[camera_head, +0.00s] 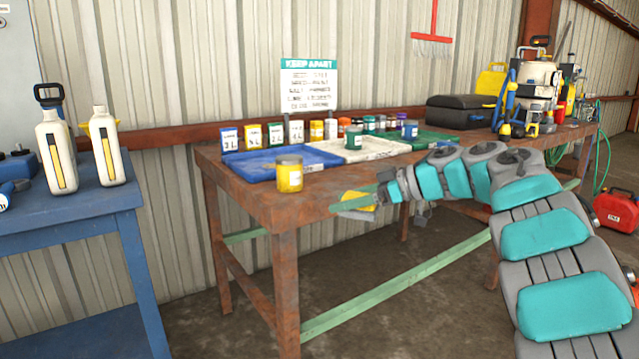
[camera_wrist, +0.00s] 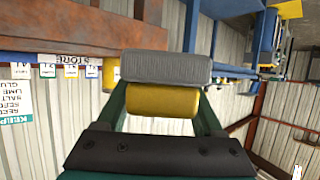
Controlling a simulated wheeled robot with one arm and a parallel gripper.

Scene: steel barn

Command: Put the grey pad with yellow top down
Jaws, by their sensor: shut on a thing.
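The grey pad with yellow top is between the fingers of my gripper (camera_wrist: 165,90). In the wrist view its grey part (camera_wrist: 167,67) lies across the fingertips, with the yellow part (camera_wrist: 160,101) beside it, nearer the palm. In the head view the pad's yellow (camera_head: 358,199) shows at my gripper (camera_head: 352,205), at the front edge of the rusty brown table (camera_head: 300,205). The fingers and wrist hide part of the pad there. I cannot tell whether the pad touches the table.
A blue tray (camera_head: 262,174), a white tray (camera_head: 372,155) and a green tray (camera_head: 436,137) lie on the table. A yellow can (camera_head: 289,174) stands near the front edge, a green-labelled can (camera_head: 353,138) on the white tray. A blue bench (camera_head: 70,214) with white jugs stands left.

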